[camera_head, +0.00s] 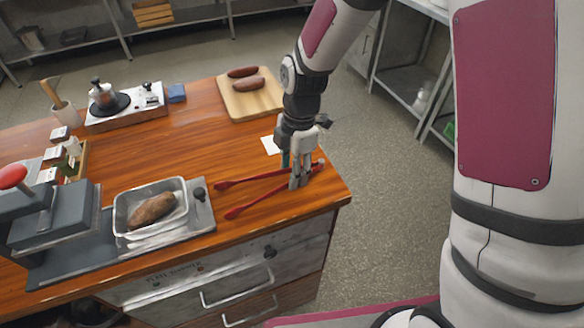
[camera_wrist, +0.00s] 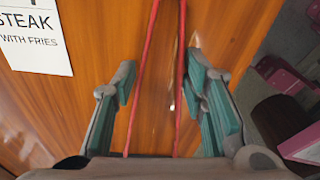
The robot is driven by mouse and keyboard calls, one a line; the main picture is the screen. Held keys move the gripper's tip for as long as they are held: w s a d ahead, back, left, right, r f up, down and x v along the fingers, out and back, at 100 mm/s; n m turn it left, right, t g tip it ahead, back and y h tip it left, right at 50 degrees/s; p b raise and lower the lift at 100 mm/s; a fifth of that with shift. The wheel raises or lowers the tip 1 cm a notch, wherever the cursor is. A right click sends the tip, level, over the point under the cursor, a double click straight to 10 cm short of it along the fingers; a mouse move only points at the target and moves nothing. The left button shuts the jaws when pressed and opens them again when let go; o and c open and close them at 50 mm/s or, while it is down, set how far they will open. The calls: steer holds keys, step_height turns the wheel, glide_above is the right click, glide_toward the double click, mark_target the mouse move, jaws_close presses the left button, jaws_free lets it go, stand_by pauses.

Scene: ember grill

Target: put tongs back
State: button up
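The red tongs (camera_head: 262,183) lie at the right end of the wooden counter, with two long arms spread and meeting near the counter's right edge. My gripper (camera_head: 298,180) points down over the tongs near their joined end. In the wrist view, the two red arms of the tongs (camera_wrist: 143,60) run between the teal-padded fingers of my gripper (camera_wrist: 160,88). The fingers are apart, one on each side of the tongs, with small gaps showing. The joined end is partly hidden by my gripper.
A steak card (camera_wrist: 35,35) lies beside the tongs. A cutting board (camera_head: 235,103) with two sausage-like items stands behind my gripper. A metal tray (camera_head: 122,222) holding a brown item and a grill press (camera_head: 45,215) stand at left. The counter's middle (camera_head: 185,150) is clear.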

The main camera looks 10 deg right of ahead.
steer(key=shift+o, duration=0.2)
steer(key=shift+r, duration=0.1)
step_height(320, 180, up, 12)
steer(key=d, duration=0.1)
steer(key=s+d+r+m+t, duration=0.2)
steer(key=s+d+r+m, duration=0.2)
steer(key=s+m, duration=0.2)
steer(key=s+d+r+m+t, duration=0.1)
steer(key=s+d+r+m, duration=0.3)
steer(key=m, duration=0.5)
steer(key=s+d+r+m+t+h, duration=0.1)
steer(key=s+d+r+m+t, duration=0.1)
steer(key=s+d+r+m, duration=0.2)
steer(key=shift+s+d+m+t, duration=0.3)
steer(key=shift+s+d+m, duration=0.3)
steer(key=shift+s+m, duration=1.6)
steer(key=shift+s+r+n, duration=0.1)
steer(key=shift+s+n, duration=0.2)
